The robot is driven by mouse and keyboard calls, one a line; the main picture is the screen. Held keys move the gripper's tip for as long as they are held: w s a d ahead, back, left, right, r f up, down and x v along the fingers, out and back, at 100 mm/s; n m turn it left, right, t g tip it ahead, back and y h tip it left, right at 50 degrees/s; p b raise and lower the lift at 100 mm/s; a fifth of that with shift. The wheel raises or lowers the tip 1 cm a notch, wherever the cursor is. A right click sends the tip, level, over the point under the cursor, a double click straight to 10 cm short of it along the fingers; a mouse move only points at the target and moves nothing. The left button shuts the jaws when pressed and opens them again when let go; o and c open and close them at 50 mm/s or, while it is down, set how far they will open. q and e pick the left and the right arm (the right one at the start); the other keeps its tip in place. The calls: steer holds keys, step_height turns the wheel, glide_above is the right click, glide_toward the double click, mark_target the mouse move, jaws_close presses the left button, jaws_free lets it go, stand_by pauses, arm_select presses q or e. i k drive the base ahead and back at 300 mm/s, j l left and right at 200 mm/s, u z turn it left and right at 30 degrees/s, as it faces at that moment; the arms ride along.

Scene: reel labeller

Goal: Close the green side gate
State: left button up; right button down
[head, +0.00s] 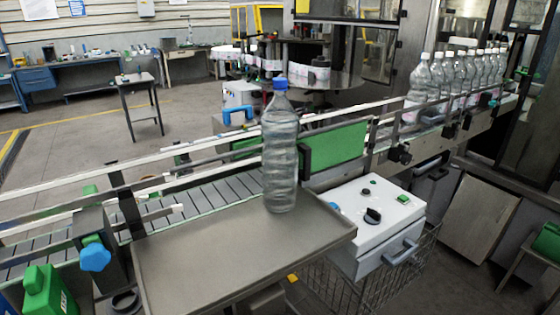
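The green side gate (338,146) is a flat green panel at the near side of the conveyor, right of the bottle. A dark handle (305,161) is at its left end. The gate stands upright; I cannot tell for certain how far it is swung open. A clear bottle with a blue cap (280,150) stands upright on the grey tray (190,262), just left of the handle, and hides part of the conveyor behind it. Neither of my grippers is in view.
A white control box (378,215) with a knob stands below the gate, above a wire basket (390,275). Several clear bottles (437,80) stand on the conveyor at right. A green jug (45,290) is at lower left. The tray's left part is clear.

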mark_target(321, 150)
steer(key=u, duration=0.45)
steer(key=i+l+u, duration=0.1)
steer(key=l+u, duration=0.9)
steer(key=k+l, duration=0.05)
steer(key=l, duration=0.05)
